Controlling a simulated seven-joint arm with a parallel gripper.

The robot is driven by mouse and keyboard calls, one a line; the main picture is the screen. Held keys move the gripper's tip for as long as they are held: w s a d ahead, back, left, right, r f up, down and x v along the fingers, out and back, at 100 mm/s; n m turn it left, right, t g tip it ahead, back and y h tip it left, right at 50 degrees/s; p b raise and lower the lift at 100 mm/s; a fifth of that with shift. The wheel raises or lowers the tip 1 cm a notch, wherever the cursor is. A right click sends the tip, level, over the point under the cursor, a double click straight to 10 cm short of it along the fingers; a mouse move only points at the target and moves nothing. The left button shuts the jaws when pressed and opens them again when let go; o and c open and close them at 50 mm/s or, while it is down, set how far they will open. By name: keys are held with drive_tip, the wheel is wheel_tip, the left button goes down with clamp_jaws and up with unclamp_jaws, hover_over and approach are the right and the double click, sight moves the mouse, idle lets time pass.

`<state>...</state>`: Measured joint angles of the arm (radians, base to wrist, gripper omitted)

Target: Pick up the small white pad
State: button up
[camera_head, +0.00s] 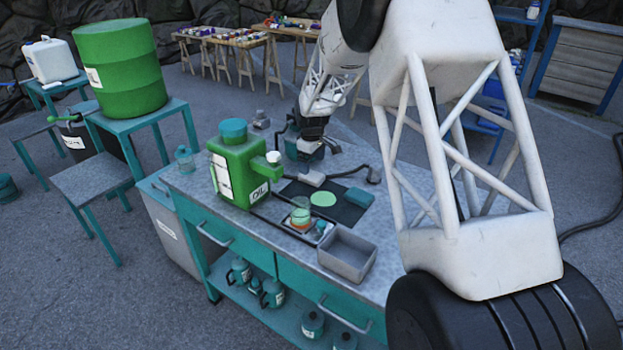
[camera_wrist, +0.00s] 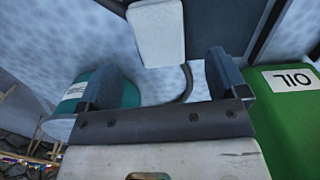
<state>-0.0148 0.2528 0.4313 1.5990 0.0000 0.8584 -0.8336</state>
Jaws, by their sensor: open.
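The small white pad (camera_head: 311,178) lies on the workbench at the far edge of a dark mat in the head view. In the wrist view the pad (camera_wrist: 157,32) is a pale rounded rectangle ahead of the fingers, between their lines. My gripper (camera_head: 318,150) hangs over the back of the bench, just behind and above the pad in the head view. In the wrist view my gripper (camera_wrist: 163,65) has its two fingers wide apart with nothing between them. The pad is apart from both fingers as seen there.
A green oil can (camera_head: 239,170) stands left of the pad; it is close to the right finger in the wrist view (camera_wrist: 290,120). The dark mat (camera_head: 345,213) holds a green disc (camera_head: 323,198) and a teal block (camera_head: 359,197). A grey tray (camera_head: 347,254) sits nearer. A black cable (camera_wrist: 187,85) runs behind.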

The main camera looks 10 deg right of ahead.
sight(311, 175)
drive_tip(key=shift+f, duration=2.55)
drive_tip(key=c, duration=1)
drive_tip(key=shift+r, duration=5)
